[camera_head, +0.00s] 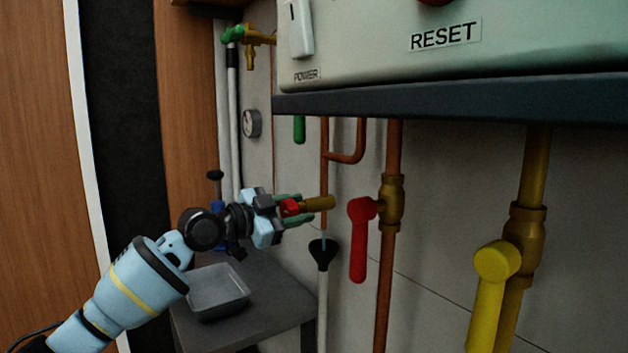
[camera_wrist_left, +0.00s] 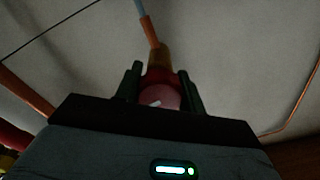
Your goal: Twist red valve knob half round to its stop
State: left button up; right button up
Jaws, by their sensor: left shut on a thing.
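The red valve knob (camera_head: 290,208) sits at the end of a short brass valve body (camera_head: 318,203) on a thin copper pipe. My left gripper (camera_head: 291,210) comes in from the left and is shut on the knob, with its greenish fingers on either side. In the left wrist view the knob's round face (camera_wrist_left: 159,97) shows a pale mark and lies between the two dark fingers (camera_wrist_left: 162,90). The brass body (camera_wrist_left: 157,61) shows behind it. My right gripper is not in view.
A red lever valve (camera_head: 360,240) and a yellow lever valve (camera_head: 492,290) hang to the right. A black funnel (camera_head: 322,252) is below the knob. A grey tray (camera_head: 218,310) stands on a low table. The boiler casing (camera_head: 450,65) overhangs the pipes.

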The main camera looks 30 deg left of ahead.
pick_arm(q)
jog(key=shift+s+d+r+m, duration=0.1)
jog(key=shift+r+m, duration=0.15)
jog(key=shift+m, duration=0.85)
jog(key=shift+r, duration=0.1)
jog(key=o, duration=0.7)
jog(key=shift+c, duration=0.2)
jog(key=o, duration=0.3)
jog(key=shift+d, duration=0.15)
jog(key=shift+f, duration=0.2)
